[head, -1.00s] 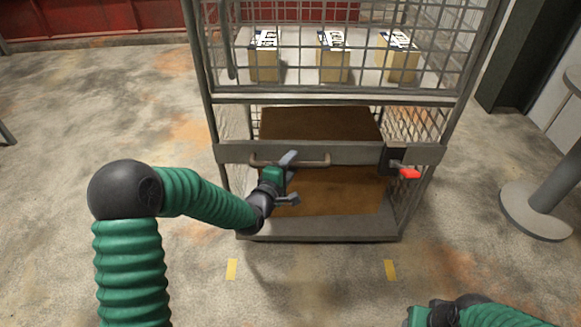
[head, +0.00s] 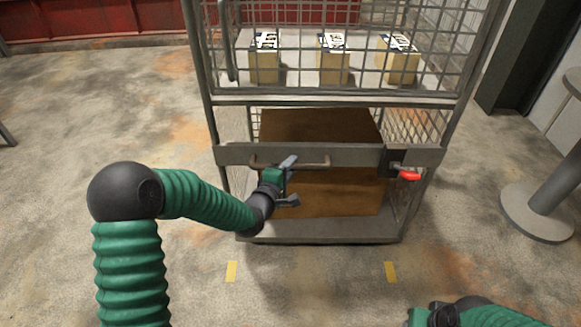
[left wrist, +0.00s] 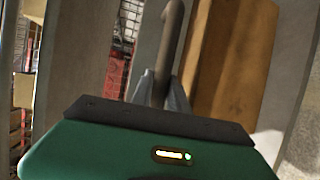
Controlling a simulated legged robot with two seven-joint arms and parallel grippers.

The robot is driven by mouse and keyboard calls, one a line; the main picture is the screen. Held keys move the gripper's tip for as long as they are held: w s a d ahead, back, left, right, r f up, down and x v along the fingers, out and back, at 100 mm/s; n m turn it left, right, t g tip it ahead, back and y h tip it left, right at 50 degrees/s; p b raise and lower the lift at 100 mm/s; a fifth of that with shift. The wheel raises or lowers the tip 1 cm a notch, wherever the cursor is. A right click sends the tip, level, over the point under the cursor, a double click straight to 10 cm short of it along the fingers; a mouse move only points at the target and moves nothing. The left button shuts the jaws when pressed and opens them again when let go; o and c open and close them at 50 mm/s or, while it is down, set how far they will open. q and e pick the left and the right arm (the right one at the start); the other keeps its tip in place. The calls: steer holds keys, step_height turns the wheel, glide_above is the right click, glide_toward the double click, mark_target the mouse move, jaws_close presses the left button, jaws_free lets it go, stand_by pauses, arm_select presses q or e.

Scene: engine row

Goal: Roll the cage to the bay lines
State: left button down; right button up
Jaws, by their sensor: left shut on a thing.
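The cage (head: 335,100) is a tall grey wire-mesh trolley standing ahead of me. A horizontal handle (head: 312,164) runs across its front rail. My left gripper (head: 288,180) is at this handle and shut on it; in the left wrist view the handle (left wrist: 168,50) passes between the fingers (left wrist: 160,92). A red lever (head: 409,176) sits at the right end of the rail.
Three small labelled boxes (head: 333,62) stand on the cage's upper shelf, and a big brown box (head: 325,190) is on its base. A grey round-based post (head: 548,205) stands to the right. A red panel (head: 90,18) is at the back. The floor at left is clear.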

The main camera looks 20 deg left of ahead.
arm_select(q)
steer(key=shift+s+d+f, duration=0.1)
steer(key=shift+s+f, duration=0.05)
steer(key=shift+f, duration=0.15)
stand_by(0.4)
